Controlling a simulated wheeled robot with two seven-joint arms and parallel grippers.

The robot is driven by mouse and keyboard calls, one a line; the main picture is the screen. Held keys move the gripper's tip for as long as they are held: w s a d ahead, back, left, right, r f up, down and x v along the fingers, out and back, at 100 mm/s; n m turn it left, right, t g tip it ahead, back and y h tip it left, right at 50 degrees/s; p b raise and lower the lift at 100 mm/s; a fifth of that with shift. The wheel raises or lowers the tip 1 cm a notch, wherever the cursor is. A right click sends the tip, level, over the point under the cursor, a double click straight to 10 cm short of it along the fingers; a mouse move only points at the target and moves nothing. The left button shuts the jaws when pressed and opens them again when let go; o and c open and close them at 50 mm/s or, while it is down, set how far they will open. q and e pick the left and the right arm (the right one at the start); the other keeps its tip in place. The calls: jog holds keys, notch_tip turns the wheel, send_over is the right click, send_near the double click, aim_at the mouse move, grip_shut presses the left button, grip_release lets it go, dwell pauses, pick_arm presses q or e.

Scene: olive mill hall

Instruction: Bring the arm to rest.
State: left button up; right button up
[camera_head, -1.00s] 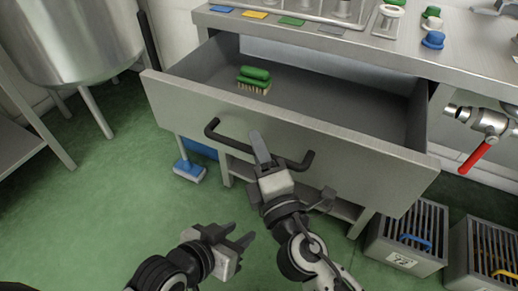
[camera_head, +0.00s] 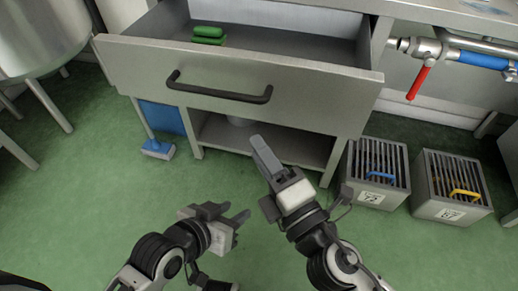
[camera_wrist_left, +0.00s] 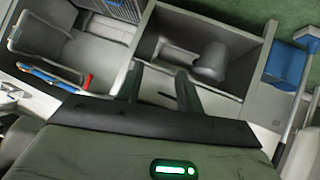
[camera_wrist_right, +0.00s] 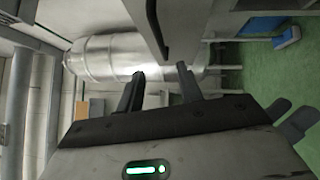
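My right gripper (camera_head: 257,146) is in front of the open drawer (camera_head: 235,68), below its dark bar handle (camera_head: 218,91) and apart from it. Its two fingers stand apart with nothing between them in the right wrist view (camera_wrist_right: 160,85). My left gripper (camera_head: 239,211) is lower and to the left, over the green floor. Its fingers are spread and empty, as the left wrist view (camera_wrist_left: 160,85) also shows. A green brush (camera_head: 208,35) lies inside the drawer at the left; its lower part is hidden by the drawer front.
A blue floor brush (camera_head: 158,149) and steel vat (camera_head: 38,32) are at the left. The floor is clear in front.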

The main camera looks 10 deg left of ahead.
pick_arm(q)
jog(key=shift+s, duration=0.15)
dwell(0.3)
